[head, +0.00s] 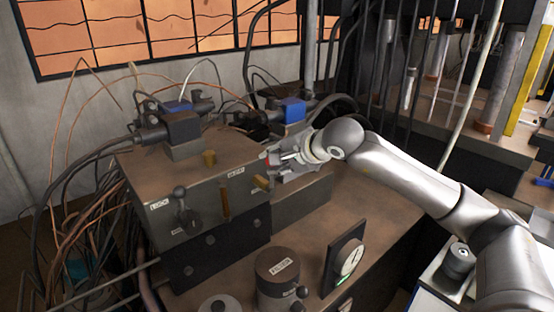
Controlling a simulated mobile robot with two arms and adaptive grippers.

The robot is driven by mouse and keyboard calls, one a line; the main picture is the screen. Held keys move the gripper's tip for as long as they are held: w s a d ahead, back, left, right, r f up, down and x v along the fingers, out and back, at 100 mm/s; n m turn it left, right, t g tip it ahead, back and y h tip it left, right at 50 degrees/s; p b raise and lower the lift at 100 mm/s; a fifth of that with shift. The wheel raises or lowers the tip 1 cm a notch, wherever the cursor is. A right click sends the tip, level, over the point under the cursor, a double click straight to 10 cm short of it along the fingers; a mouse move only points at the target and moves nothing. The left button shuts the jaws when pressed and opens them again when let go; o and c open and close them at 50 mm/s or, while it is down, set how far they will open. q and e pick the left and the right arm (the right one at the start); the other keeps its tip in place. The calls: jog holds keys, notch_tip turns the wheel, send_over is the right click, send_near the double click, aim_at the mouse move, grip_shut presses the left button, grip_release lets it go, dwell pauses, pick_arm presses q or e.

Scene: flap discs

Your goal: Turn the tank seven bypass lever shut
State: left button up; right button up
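A brown steel block (215,160) with small white labels stands on a dark base. Its front face carries a dark lever with a ball knob (180,192), pointing up, and an upright brass-coloured handle (225,203). A second brass handle (261,182) sits near the right corner. The labels are too small to read surely, so I cannot tell which lever is tank seven's bypass. My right arm reaches in from the right, with its gripper (282,158) at the block's right rear corner. Its fingers are small and partly hidden; contact is unclear. My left gripper is out of view.
Blue-topped valve units (183,124) with black hoses and loose copper wires crowd the block's top and left. A labelled round canister (278,280) and a dial gauge (345,262) stand in front. The brown bench top (335,215) is bare between block and gauge.

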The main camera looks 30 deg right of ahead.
jog(key=o, duration=0.5)
jog(key=shift+a, duration=0.15)
jog(key=v, duration=1.2)
dwell(0.4)
